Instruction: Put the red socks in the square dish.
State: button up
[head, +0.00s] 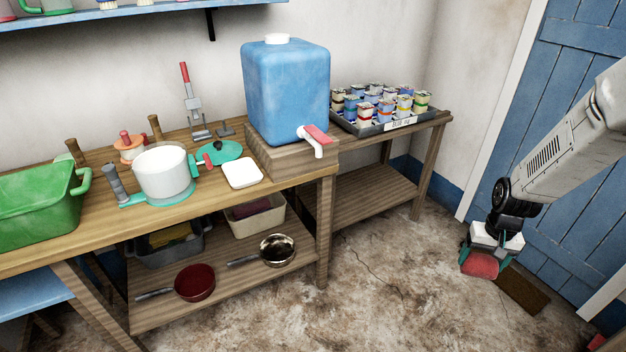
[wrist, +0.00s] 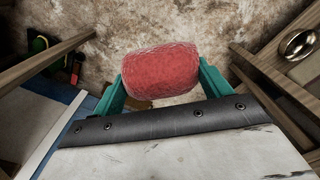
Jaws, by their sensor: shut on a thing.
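The red socks, a rounded roll, are between the teal fingers of my gripper (head: 484,250). In the head view the red socks (head: 480,264) hang above the floor at the right, in front of the blue door. In the wrist view the roll of socks (wrist: 160,74) fills the space between both fingers, which touch its two ends. The square dish (head: 242,173) is small, white and shallow. It lies on the wooden bench, left of the blue water container's block, and looks empty. My gripper is well to the right of it, away from the bench.
The blue water container (head: 287,90) with a projecting tap (head: 316,141) stands just right of the dish. A white pot (head: 162,173) and teal lid (head: 219,151) are close on its left. A tray of cans (head: 350,122) stands farther right. Bare floor separates my gripper from the bench.

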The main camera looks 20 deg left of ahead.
aim_at(241, 175)
jog(key=z, duration=0.05)
jog(key=k, duration=0.15)
jog(key=u, duration=0.9)
